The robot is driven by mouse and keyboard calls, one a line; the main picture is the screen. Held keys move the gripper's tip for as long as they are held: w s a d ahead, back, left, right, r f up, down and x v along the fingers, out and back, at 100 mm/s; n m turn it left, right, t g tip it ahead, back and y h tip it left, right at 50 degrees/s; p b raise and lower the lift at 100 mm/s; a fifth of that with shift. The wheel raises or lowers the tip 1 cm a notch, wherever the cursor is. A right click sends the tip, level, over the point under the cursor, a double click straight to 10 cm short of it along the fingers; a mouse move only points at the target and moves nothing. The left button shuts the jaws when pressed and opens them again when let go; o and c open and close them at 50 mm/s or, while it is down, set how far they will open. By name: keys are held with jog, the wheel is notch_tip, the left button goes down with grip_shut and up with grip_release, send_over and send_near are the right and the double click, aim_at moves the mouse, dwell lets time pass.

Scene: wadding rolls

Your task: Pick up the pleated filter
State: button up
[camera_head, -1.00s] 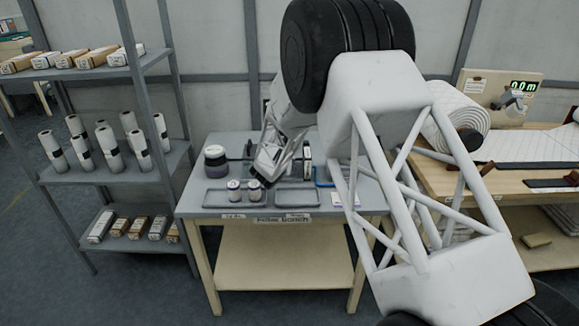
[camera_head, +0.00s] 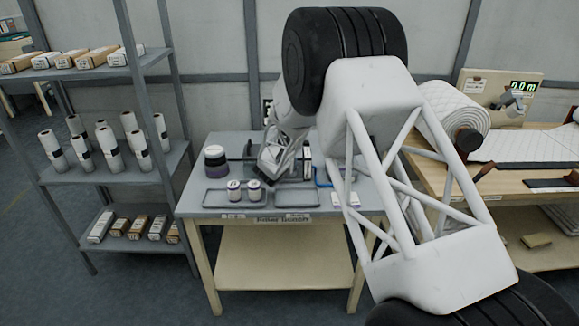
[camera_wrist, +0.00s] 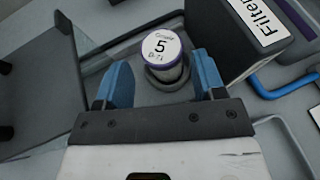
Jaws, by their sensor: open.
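A small upright cylinder (camera_wrist: 161,50) with a purple rim and a white round label reading 5 shows in the wrist view. It stands in a dark ring-like seat; I take it to be the pleated filter, though no pleats can be made out. My gripper (camera_wrist: 160,76) is open, with one blue finger on each side of the cylinder's near part and gaps on both sides. In the head view my gripper (camera_head: 270,172) is over the bench, and its fingertips are hard to make out.
A dark box labelled Filter (camera_wrist: 245,30) stands close beside the right finger. A blue bent rod (camera_wrist: 275,88) lies to its right. The grey bench (camera_head: 222,140) also holds a dark jar (camera_head: 215,160) and an empty shallow tray (camera_head: 297,192).

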jog(key=shift+x, duration=2.6)
jog(key=shift+s+f, duration=0.15)
jog(key=shift+c, duration=0.3)
jog(key=c, duration=0.7)
jog(key=shift+r, duration=1.55)
jog(key=shift+s+d+r, duration=0.1)
jog(key=shift+s+r, duration=0.1)
jog(key=shift+r, duration=0.1)
jog(key=s+d+r, duration=0.1)
jog(key=s+d, duration=0.1)
jog(key=s, duration=1.3)
jog(key=shift+d+r, duration=0.15)
jog(key=shift+d, duration=0.05)
